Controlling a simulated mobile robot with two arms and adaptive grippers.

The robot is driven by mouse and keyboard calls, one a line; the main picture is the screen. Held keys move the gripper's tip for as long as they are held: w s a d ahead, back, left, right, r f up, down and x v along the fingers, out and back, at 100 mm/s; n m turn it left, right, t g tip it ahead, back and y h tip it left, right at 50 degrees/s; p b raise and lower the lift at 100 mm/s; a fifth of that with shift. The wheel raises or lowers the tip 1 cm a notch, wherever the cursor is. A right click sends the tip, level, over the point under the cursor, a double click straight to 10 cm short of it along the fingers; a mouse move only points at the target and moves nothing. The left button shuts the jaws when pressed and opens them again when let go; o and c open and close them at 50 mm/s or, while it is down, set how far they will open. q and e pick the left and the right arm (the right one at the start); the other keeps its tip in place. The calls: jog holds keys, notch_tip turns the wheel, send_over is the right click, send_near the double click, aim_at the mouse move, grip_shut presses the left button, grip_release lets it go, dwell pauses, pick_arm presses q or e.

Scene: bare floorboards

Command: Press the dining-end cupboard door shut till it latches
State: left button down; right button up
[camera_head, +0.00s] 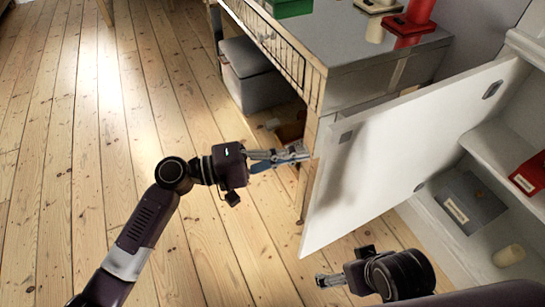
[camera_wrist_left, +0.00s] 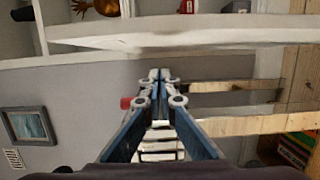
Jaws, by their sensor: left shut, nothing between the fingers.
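The white cupboard door (camera_head: 400,150) stands wide open in the head view, swung out from the cupboard at the right. It has a small grey plate near its free upper left corner and another fitting near its hinge side. My left gripper (camera_head: 306,152) is shut and empty, its fingertips beside the door's free left edge; I cannot tell whether they touch. In the left wrist view its fingertips (camera_wrist_left: 160,76) meet, and a white panel edge (camera_wrist_left: 190,32) runs across above them. My right gripper (camera_head: 320,281) is low, near the door's bottom edge; its fingers are too small to judge.
The open cupboard shelves (camera_head: 500,150) hold a grey box (camera_head: 470,202), a red box (camera_head: 530,174) and a cream cylinder (camera_head: 509,255). A table (camera_head: 345,85) stands behind the door, with a lidded grey bin (camera_head: 262,90) under it. Floorboards at left are clear.

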pick_arm(q)
jog(key=shift+s+d, duration=0.3)
jog(key=shift+s, duration=0.3)
jog(key=shift+s+d, duration=0.25)
jog(key=shift+s, duration=0.4)
jog(key=shift+s+d, duration=0.3)
jog(key=shift+s, duration=0.3)
